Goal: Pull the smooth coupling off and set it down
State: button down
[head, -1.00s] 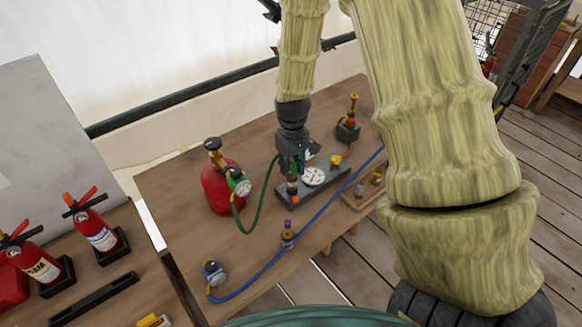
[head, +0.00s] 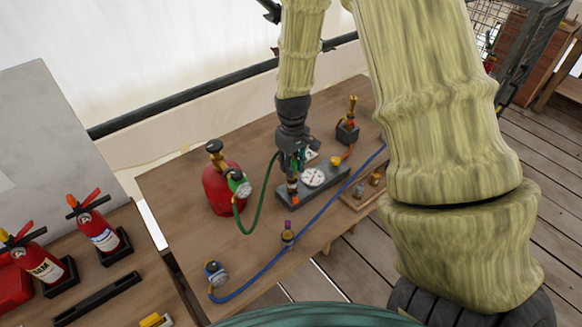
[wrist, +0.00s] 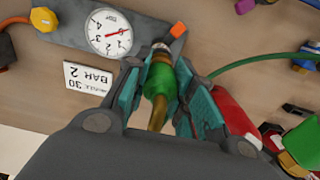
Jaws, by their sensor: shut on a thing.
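My gripper (head: 292,168) points down over the left end of a dark grey block (head: 330,184) with a white dial gauge (head: 313,177). In the wrist view, the teal fingers of my gripper (wrist: 163,88) are closed on a coupling with a green collar (wrist: 158,80) and a brass end (wrist: 158,117). A silvery ring (wrist: 160,47) shows beyond the collar, beside an orange marker (wrist: 178,29) on the block. I cannot tell whether the coupling is still seated or apart from the block. The fingers hide its sides.
A red cylinder (head: 221,190) with a green hose (head: 246,226) stands left of the block. A blue hose (head: 322,213) crosses the table in front. Bare tabletop (head: 180,215) lies at left.

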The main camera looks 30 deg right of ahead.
jog(key=shift+r+p, duration=1.65)
jog(key=shift+r, duration=0.4)
